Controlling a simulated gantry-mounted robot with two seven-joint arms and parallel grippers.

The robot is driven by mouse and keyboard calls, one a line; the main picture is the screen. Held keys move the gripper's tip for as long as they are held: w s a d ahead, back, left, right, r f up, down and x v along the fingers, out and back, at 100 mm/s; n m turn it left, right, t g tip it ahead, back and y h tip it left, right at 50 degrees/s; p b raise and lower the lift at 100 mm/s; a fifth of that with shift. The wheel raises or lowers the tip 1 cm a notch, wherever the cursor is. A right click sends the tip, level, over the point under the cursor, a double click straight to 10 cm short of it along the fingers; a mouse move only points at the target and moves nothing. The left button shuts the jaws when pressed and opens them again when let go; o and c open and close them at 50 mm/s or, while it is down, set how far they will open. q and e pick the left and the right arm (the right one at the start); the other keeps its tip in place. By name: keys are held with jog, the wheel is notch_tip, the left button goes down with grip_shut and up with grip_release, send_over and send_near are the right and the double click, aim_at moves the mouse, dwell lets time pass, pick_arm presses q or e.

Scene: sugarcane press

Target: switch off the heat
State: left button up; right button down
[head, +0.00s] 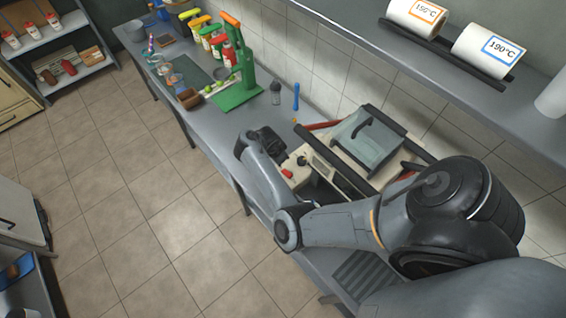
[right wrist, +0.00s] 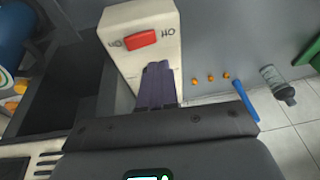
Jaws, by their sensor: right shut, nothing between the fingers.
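The fryer (head: 330,186) stands on the grey bench, with a cream control box (head: 298,164) at its front. A red switch (head: 287,172) shows on the box. In the right wrist view the red switch (right wrist: 142,38) is on the box face between two dark labels seen upside down; the left label is hard to read. My right gripper (head: 283,156) is over the box, partly hidden behind its own wrist. In the right wrist view its fingers (right wrist: 157,70) are together and empty, pointing at the box just below the switch; contact is unclear. My left gripper is out of view.
A blue tool (right wrist: 246,98) and a grey bottle (right wrist: 277,85) are beside the box. The green press (head: 238,92) is farther along the bench. A shelf with paper rolls (head: 488,50) hangs above.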

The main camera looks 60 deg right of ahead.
notch_tip(320, 180, up, 6)
jog(key=w+a+p, duration=0.1)
jog(key=w, duration=0.1)
jog(key=shift+w, duration=0.15)
dwell(0.4)
